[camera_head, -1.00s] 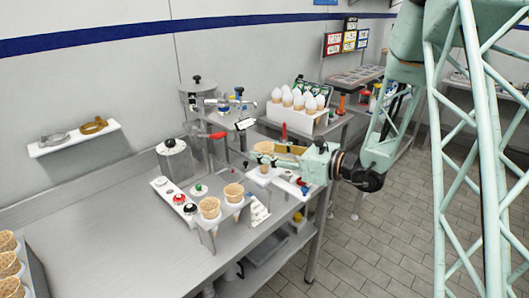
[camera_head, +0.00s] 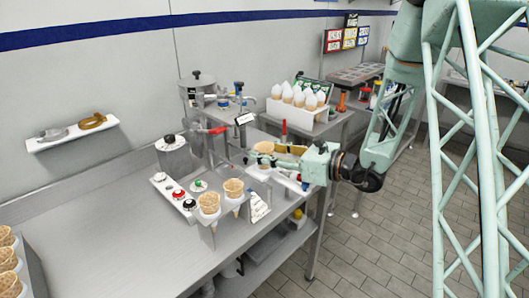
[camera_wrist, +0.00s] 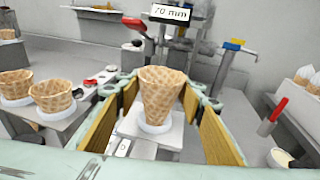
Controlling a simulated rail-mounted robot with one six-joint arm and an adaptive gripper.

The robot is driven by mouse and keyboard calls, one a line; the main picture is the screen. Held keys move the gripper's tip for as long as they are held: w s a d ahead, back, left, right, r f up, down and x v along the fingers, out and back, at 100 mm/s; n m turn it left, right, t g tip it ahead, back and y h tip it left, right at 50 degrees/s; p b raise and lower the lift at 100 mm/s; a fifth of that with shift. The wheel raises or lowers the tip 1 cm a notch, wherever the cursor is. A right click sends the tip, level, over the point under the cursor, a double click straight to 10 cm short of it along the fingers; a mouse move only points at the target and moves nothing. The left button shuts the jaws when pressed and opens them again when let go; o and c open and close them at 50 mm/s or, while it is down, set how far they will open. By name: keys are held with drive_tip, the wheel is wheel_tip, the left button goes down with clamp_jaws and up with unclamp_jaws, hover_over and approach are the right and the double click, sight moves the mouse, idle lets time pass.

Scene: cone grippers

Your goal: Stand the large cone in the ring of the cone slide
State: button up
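The large cone (camera_wrist: 160,92) stands upright between the two wood-faced fingers of my gripper (camera_wrist: 161,100) in the wrist view. My gripper appears shut on it near the fingertips, with the rim above the fingers. Its lower end is at the white ring (camera_wrist: 153,130) of the cone slide (camera_wrist: 168,133). The cone's tip is hidden, so I cannot tell whether it is fully seated. In the head view my gripper (camera_head: 275,156) is at the counter's right end, with the large cone (camera_head: 263,147) between its fingers.
Two waffle cones (camera_head: 209,203) stand in a holder left of my gripper. A 70 mm sign (camera_wrist: 170,13) and a metal stand are just behind the cone. A white rack of topped cones (camera_head: 297,108) is further back. The front left counter (camera_head: 120,235) is clear.

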drive_tip(key=shift+f+b, duration=0.75)
drive_tip(key=shift+f, duration=0.35)
drive_tip(key=o, duration=0.7)
drive_tip(key=shift+o, duration=0.2)
drive_tip(key=shift+s+d, duration=0.1)
drive_tip(key=v, duration=1.1)
drive_tip(key=shift+s+d, duration=0.15)
drive_tip(key=shift+d, duration=0.15)
drive_tip(key=shift+r, duration=0.1)
idle(0.3)
